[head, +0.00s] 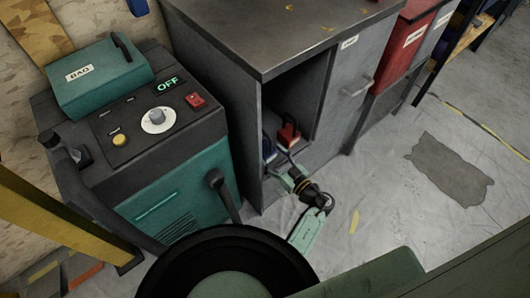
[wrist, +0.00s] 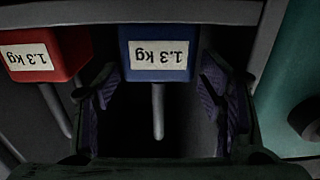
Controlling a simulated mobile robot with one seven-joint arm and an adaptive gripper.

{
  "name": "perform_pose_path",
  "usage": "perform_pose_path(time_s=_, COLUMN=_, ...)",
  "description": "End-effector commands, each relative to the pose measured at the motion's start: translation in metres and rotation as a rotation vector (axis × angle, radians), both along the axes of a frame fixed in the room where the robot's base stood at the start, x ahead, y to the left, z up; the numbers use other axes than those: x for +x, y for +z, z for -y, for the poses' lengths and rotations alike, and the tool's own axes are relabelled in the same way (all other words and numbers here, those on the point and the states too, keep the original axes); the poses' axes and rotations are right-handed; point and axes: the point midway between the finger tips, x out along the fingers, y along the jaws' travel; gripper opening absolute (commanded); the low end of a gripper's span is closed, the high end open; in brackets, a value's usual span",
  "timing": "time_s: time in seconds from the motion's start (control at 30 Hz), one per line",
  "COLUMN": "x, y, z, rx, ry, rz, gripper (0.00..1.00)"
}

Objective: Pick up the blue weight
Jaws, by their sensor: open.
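The blue weight (wrist: 158,54) has a white label reading 1.3 kg, upside down in the wrist view. It also shows, partly hidden, inside the open cabinet compartment in the head view (head: 268,146). A red weight (wrist: 44,52) with the same label is to its left in the wrist view and to its right in the head view (head: 289,136). My gripper (wrist: 160,80) is open, with one finger on each side of the blue weight in the picture. I cannot tell whether the fingertips reach past its front. In the head view my gripper (head: 284,165) reaches into the compartment.
The grey cabinet (head: 298,56) has side walls and a top close around the opening. A teal machine (head: 180,195) with a dial and an OFF display stands to its left. The floor (head: 375,215) at right is mostly clear, with a dark patch (head: 450,168).

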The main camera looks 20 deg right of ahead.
Motion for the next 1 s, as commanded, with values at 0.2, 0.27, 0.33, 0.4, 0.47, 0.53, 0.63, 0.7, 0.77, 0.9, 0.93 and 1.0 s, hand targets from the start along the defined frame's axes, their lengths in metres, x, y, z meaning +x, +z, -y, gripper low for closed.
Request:
perform_pose_path(time_s=0.2, x=0.031, y=-0.006, z=-0.01, rx=-0.002, ry=0.003, rz=0.001, gripper=0.63)
perform_pose_path(time_s=0.27, x=0.037, y=-0.005, z=-0.012, rx=-0.002, ry=0.002, rz=0.001, gripper=0.63)
perform_pose_path(time_s=0.33, x=0.04, y=-0.003, z=-0.014, rx=-0.001, ry=0.002, rz=0.0, gripper=0.63)
perform_pose_path(time_s=0.4, x=0.04, y=-0.003, z=-0.014, rx=-0.001, ry=0.001, rz=0.0, gripper=0.63)
perform_pose_path(time_s=0.47, x=0.04, y=-0.002, z=-0.014, rx=-0.001, ry=0.001, rz=0.0, gripper=0.63)
perform_pose_path(time_s=0.53, x=0.04, y=-0.002, z=-0.014, rx=-0.001, ry=0.001, rz=0.0, gripper=0.63)
perform_pose_path(time_s=0.63, x=0.04, y=-0.002, z=-0.014, rx=0.0, ry=0.001, rz=0.0, gripper=0.57)
perform_pose_path(time_s=0.7, x=0.04, y=-0.003, z=-0.013, rx=0.0, ry=0.001, rz=0.0, gripper=0.53)
perform_pose_path(time_s=0.77, x=0.04, y=-0.003, z=-0.013, rx=0.0, ry=0.001, rz=0.0, gripper=0.49)
perform_pose_path(time_s=0.9, x=0.04, y=-0.003, z=-0.014, rx=0.0, ry=0.001, rz=0.0, gripper=0.39)
perform_pose_path(time_s=0.93, x=0.04, y=-0.003, z=-0.014, rx=0.0, ry=0.001, rz=0.0, gripper=0.37)
perform_pose_path(time_s=1.0, x=0.04, y=-0.003, z=-0.013, rx=0.0, ry=0.001, rz=0.0, gripper=0.33)
